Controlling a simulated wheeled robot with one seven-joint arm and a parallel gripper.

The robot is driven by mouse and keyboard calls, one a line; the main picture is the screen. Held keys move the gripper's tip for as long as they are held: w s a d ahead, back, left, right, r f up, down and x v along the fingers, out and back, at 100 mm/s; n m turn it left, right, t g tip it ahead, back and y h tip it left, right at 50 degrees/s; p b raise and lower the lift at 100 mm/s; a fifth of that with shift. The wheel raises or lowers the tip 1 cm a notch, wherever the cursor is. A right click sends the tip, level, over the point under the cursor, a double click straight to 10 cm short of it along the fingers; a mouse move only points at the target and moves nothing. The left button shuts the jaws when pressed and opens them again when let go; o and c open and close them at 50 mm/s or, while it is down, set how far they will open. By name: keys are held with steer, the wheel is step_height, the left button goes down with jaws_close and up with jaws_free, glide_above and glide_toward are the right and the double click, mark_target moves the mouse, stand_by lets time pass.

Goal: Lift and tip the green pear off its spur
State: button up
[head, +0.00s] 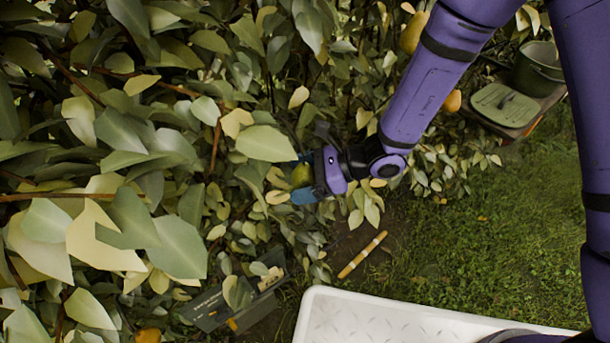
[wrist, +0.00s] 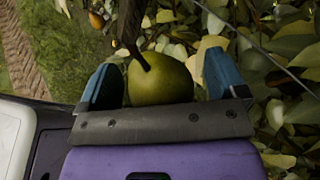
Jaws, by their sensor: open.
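The green pear (wrist: 160,80) hangs between the two blue fingers of my gripper (wrist: 158,85) in the wrist view. A dark stem or spur (wrist: 131,28) rises from its upper left. The fingers are open, with a gap showing on the right side of the pear and a smaller one on the left. In the head view the pear (head: 301,176) shows partly, between the fingers of my gripper (head: 297,180) at the edge of the foliage. Leaves hide part of it and its spur there.
Dense leafy branches (head: 160,150) fill the left and top. Yellow pears (head: 413,33) hang near my arm. A green pot (head: 537,68) stands upper right. Grass (head: 480,240) is clear.

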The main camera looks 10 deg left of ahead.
steer(key=c, duration=1.1)
steer(key=shift+o, duration=0.2)
steer(key=shift+s+d+m+g+h, duration=0.25)
steer(key=shift+s+m+g+h, duration=0.05)
steer(key=shift+s+m, duration=0.2)
steer(key=shift+s+d+r+m+g+h, duration=0.1)
steer(key=shift+s+d+m+g+h, duration=0.2)
steer(key=shift+s+m+g, duration=0.1)
steer(key=shift+s+d+r+m+g+h, duration=0.2)
steer(key=shift+s+m+g+h, duration=0.15)
steer(key=shift+m, duration=0.15)
steer(key=shift+s+d+r+m+g, duration=0.25)
steer(key=shift+s+m+g, duration=0.15)
steer(key=shift+m, duration=0.1)
steer(key=shift+h, duration=0.25)
